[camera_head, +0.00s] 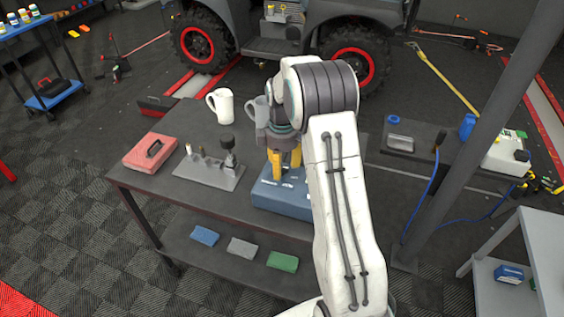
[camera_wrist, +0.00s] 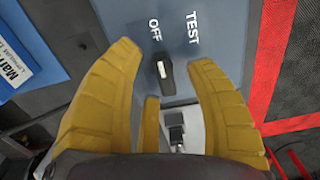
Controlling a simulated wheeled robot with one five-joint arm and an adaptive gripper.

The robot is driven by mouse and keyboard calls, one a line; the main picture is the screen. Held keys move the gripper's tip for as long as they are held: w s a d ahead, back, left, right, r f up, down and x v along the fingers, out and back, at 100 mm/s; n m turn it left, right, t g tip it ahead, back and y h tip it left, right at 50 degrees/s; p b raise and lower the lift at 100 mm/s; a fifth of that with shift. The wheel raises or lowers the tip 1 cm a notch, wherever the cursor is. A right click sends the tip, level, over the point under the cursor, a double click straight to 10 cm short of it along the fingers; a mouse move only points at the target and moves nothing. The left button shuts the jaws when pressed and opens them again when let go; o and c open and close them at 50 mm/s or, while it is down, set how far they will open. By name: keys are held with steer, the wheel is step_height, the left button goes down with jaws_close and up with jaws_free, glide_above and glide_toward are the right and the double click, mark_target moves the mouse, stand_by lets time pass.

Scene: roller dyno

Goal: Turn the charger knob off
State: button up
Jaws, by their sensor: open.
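The blue charger (camera_head: 280,203) sits on the dark workbench, below my gripper (camera_head: 284,165). In the wrist view the charger's blue face (camera_wrist: 225,40) carries the white words OFF and TEST, with OFF to the left. The small black knob (camera_wrist: 167,84) has a white mark at its upper end, which points up the picture, roughly toward OFF. My gripper (camera_wrist: 164,62) is open, with its yellow fingers spread on either side of the knob. No finger appears to touch it. In the head view the knob cannot be made out.
On the workbench (camera_head: 200,190) are a red case (camera_head: 151,152), a grey tool plate (camera_head: 208,173) and a white jug (camera_head: 221,106). Another jug (camera_head: 259,112) stands close behind my gripper. A dark post (camera_head: 470,130) rises to the right.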

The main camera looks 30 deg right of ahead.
step_height(320, 180, up, 12)
stand_by(0.6)
stand_by(0.5)
steer(key=f+m, duration=0.1)
steer(key=m, duration=0.1)
steer(key=s+f+m, duration=0.1)
steer(key=f+m, duration=0.1)
steer(key=m, duration=0.1)
steer(key=f+m, duration=0.2)
steer(key=shift+s+a+f+m, duration=0.1)
steer(key=shift+s+a+m, duration=0.1)
steer(key=shift+s+m, duration=0.2)
steer(key=s+m, duration=0.1)
steer(key=s, duration=0.1)
steer(key=s+a+f, duration=0.1)
steer(key=s, duration=0.1)
steer(key=s+a+m+g, duration=0.1)
steer(key=s, duration=0.1)
steer(key=shift+s+f+m, duration=0.2)
steer(key=shift+s+m, duration=0.1)
steer(key=shift+s, duration=0.05)
steer(key=s+a+r+t, duration=0.2)
steer(key=s+a+r, duration=0.2)
steer(key=s, duration=0.5)
steer(key=s+a+r+n+t, duration=0.1)
steer(key=s+a+r, duration=0.3)
steer(key=s, duration=0.6)
steer(key=shift+a+r+t, duration=0.15)
steer(key=shift+r+t, duration=0.4)
steer(key=shift+t, duration=0.25)
